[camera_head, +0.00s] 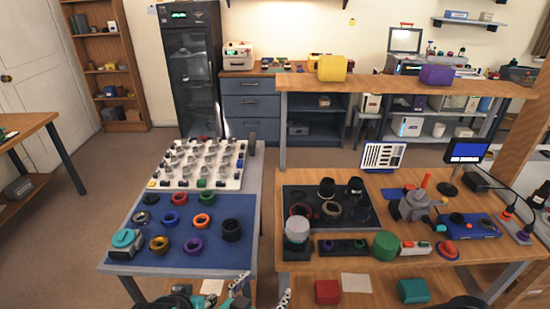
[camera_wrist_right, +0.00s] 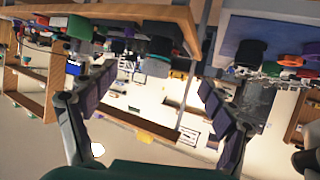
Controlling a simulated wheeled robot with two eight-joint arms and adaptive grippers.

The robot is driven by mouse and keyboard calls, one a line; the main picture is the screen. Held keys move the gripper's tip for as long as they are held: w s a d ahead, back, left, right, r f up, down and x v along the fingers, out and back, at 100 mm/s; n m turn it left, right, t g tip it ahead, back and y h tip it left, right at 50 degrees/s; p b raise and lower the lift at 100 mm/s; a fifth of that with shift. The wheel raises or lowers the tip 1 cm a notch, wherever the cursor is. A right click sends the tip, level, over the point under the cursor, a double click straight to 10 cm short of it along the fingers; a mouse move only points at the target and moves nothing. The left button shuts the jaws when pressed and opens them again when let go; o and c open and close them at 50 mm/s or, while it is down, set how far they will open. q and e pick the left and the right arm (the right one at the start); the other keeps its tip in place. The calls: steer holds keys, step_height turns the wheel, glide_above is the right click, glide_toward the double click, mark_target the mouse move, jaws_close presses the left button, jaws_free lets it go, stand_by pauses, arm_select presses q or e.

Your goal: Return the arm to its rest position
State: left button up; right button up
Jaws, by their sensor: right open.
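My right gripper (camera_wrist_right: 157,80) is open in the right wrist view, its two dark padded fingers spread wide with nothing between them. That view is turned over, with the tabletops along its upper edge. In the head view only small pieces of my arm and gripper parts show at the bottom edge, in front of the blue mat (camera_head: 148,250). My left gripper cannot be made out in either view.
Several coloured rings lie on the blue mat, with a white tray (camera_head: 160,183) of small parts behind. The wooden bench (camera_head: 385,183) at right holds a dark tray (camera_head: 290,196), a green cylinder (camera_head: 385,245) and a monitor (camera_head: 467,151). A gap separates the two tables.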

steer(key=w+d+f+n+g+y, duration=0.15)
steer(key=d+g, duration=0.25)
steer(key=d, duration=0.6)
arm_select(q)
steer(key=shift+w+d, duration=0.25)
steer(key=shift+w, duration=0.1)
steer(key=shift+o, duration=1)
steer(key=o, duration=0.9)
step_height(320, 180, up, 10)
steer(key=m+g+h, duration=0.2)
steer(key=m+g, duration=0.5)
steer(key=m, duration=0.7)
glide_above(298, 224)
steer(key=a, duration=0.2)
steer(key=f, duration=0.4)
steer(key=d+f, duration=0.1)
steer(key=f, duration=0.3)
steer(key=d+f, duration=0.1)
steer(key=f, duration=0.2)
steer(key=shift+f, duration=0.4)
arm_select(e)
steer(key=s+d+r+n+y, duration=0.3)
steer(key=s+d+y, duration=0.1)
steer(key=d, duration=0.6)
steer(key=shift+s+d+g, duration=0.3)
steer(key=shift+s+d, duration=0.1)
steer(key=shift+s, duration=0.1)
